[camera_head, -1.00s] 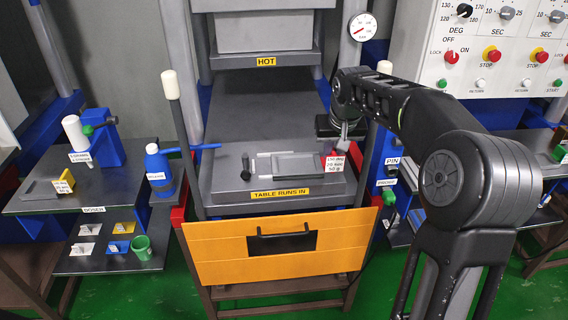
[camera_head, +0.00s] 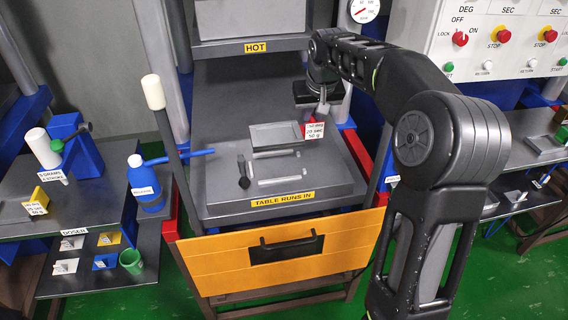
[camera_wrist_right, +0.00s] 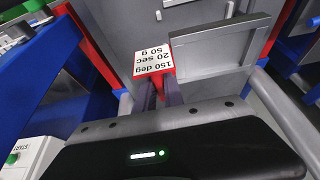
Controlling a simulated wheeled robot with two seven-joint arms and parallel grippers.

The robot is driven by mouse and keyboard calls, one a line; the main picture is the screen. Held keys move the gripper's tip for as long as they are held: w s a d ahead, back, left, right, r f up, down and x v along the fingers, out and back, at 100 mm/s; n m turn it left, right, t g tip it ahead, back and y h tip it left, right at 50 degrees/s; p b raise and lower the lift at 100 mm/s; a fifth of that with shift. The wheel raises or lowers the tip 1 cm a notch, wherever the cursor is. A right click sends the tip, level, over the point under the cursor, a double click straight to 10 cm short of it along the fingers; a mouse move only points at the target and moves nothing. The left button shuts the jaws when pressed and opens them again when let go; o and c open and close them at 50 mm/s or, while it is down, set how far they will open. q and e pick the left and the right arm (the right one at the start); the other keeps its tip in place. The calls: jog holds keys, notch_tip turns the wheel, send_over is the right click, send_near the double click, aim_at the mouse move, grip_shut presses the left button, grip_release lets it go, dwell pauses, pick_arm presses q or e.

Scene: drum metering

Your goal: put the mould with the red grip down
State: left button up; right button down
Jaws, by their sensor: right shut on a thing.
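The mould with the red grip is a flat grey plate (camera_head: 275,136), above or on the rear part of the press table (camera_head: 222,205), behind two pale rails (camera_head: 280,180). Whether it touches the table is hard to tell. Its red grip carries a white card (camera_head: 314,130) reading 150 deg, 20 sec, 50 g. My right gripper (camera_head: 320,112) is shut on this grip from above. In the right wrist view the mould (camera_wrist_right: 215,48) extends from the red grip (camera_wrist_right: 168,71) between the fingers. My left gripper is not in view.
The hot upper platen (camera_head: 257,22) hangs behind, above the table. An orange guard (camera_head: 210,265) with a black handle stands in front. A dark knobbed part (camera_head: 243,172) lies left of the rails. A blue lever (camera_head: 178,158) reaches in from the left. Yellow-gripped mould parts (camera_head: 38,200) sit far left.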

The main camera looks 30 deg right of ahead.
aim_at(309, 136)
jog(key=shift+w+f, duration=0.2)
jog(key=shift+f, duration=2.95)
jog(key=shift+f+p, duration=0.5)
jog(key=shift+f, duration=1.35)
jog(key=shift+f, duration=0.1)
jog(key=shift+f, duration=0.15)
jog(key=c, duration=1.5)
grip_release()
jog(key=shift+s, duration=0.1)
jog(key=shift+o, duration=0.2)
